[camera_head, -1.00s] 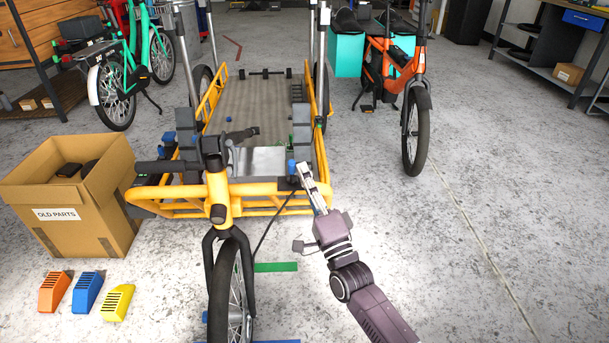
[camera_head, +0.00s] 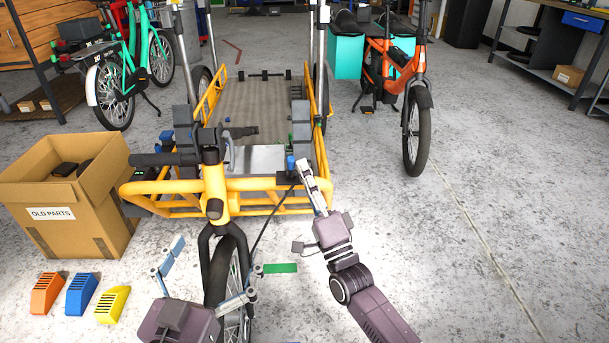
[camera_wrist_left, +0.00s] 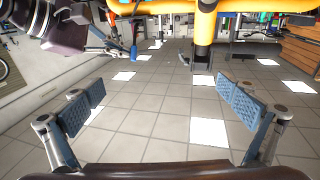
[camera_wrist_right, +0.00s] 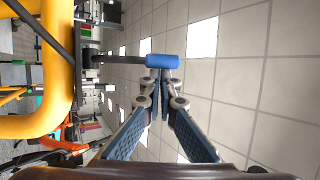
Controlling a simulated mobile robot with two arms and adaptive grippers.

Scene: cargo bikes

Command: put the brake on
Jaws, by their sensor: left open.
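The yellow cargo bike (camera_head: 262,185) stands in the middle of the head view, with its front wheel (camera_head: 228,275) and handlebar (camera_head: 210,145) nearest me. A small blue handle (camera_head: 291,162) on a dark stem is at the right of its frame. It shows in the right wrist view (camera_wrist_right: 166,61), lying across just beyond my right fingertips. My right gripper (camera_wrist_right: 160,82) is shut, its fingers close together at the handle; whether they touch it is unclear. My left gripper (camera_head: 217,260) is open, low by the front wheel, its jaws empty in the left wrist view (camera_wrist_left: 163,98).
A cardboard box marked OLD PARTS (camera_head: 65,215) stands at the left. Orange, blue (camera_head: 82,293) and yellow blocks lie in front of it. An orange bike (camera_head: 415,110) and a green bike (camera_head: 120,75) stand behind. The floor at the right is clear.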

